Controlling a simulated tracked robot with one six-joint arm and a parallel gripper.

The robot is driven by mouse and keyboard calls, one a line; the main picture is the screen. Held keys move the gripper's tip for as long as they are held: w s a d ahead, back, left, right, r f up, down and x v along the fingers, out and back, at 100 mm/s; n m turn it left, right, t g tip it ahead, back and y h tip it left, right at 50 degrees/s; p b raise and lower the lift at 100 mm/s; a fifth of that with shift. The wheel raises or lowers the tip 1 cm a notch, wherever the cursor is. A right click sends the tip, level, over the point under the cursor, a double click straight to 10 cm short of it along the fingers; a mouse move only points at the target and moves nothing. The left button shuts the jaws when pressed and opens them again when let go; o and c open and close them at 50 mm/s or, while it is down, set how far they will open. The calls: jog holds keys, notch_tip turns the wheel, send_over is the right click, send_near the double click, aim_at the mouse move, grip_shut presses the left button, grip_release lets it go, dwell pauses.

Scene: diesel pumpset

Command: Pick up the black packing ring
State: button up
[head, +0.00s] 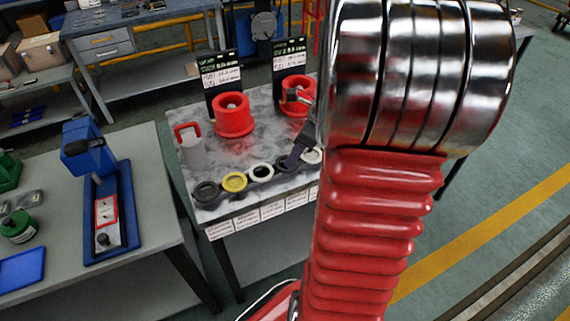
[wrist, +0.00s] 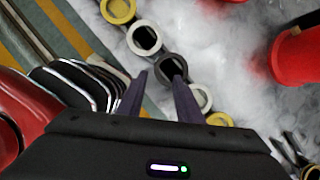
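A row of packing rings lies along the front of a marbled table. A black ring (head: 286,167) lies there between a white ring (head: 262,172) and a pale ring (head: 313,156). In the wrist view the black ring (wrist: 173,66) is just beyond my fingertips, nearer the right finger. My gripper (wrist: 160,77) is open, with nothing between its fingers. In the head view my gripper (head: 290,161) is low over the black ring and partly hides it. I cannot tell whether a finger touches it. Another dark ring (head: 206,192) lies at the row's left end.
A yellow ring (head: 234,182) lies in the row. Red cylindrical parts (head: 233,118) stand behind it with black sign boards. A side table (head: 150,215) holds a blue device (head: 88,157).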

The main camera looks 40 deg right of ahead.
aim_at(288, 169)
jog(key=shift+f, duration=0.1)
jog(key=shift+x, duration=2.6)
jog(key=shift+a, duration=0.1)
grip_shut()
